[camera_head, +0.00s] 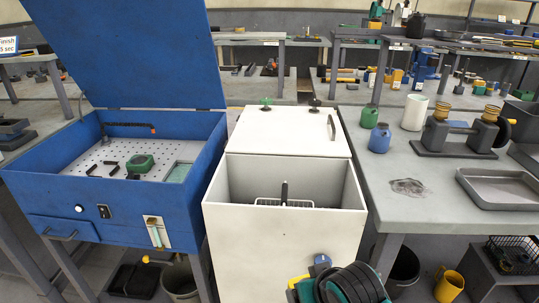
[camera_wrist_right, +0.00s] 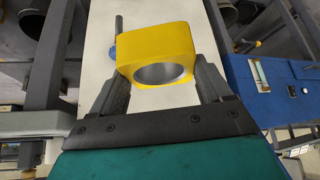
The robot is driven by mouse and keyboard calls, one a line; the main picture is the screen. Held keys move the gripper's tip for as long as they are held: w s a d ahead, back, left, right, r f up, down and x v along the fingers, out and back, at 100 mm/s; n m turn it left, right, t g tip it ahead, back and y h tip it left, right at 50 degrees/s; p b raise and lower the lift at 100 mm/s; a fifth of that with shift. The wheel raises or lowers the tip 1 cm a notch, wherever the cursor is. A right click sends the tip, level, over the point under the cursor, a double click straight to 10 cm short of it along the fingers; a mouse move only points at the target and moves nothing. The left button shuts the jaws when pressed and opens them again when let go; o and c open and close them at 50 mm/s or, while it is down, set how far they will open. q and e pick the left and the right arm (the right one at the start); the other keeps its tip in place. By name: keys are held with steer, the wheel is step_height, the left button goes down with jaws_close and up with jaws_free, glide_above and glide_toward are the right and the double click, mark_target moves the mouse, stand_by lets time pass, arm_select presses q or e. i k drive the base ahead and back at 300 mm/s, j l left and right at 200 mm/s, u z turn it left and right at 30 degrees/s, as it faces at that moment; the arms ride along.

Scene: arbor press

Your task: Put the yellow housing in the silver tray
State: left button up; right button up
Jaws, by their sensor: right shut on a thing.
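The yellow housing (camera_wrist_right: 158,55) is a rounded block with a wide round grey-lined bore. In the right wrist view it sits between the two dark fingers of my right gripper (camera_wrist_right: 158,78), which is shut on it, with the bore facing the camera. In the head view my right wrist shows at the bottom centre, in front of the white cabinet; it hides most of the gripper and housing. A grey shallow tray (camera_head: 489,206), likely the silver tray, lies empty on the bench at the right. My left gripper is in neither view.
The white cabinet (camera_head: 285,240) has an open basin with a wire basket. A blue-handled part (camera_head: 322,261) is at its front. The bench (camera_head: 415,215) holds green and blue bottles, a white cylinder and a dark fixture (camera_head: 460,135). A blue open-lid box (camera_head: 130,220) stands left.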

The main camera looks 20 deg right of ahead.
mark_target(503, 193)
steer(key=k+l, duration=0.15)
steer(key=l, duration=0.5)
steer(key=k+l, duration=0.1)
steer(key=l, duration=0.5)
steer(key=k+l+z, duration=0.1)
steer(key=l, duration=0.55)
steer(key=k+l, duration=0.15)
steer(key=l, duration=0.45)
steer(key=k+l+z, duration=0.1)
steer(key=l, duration=0.55)
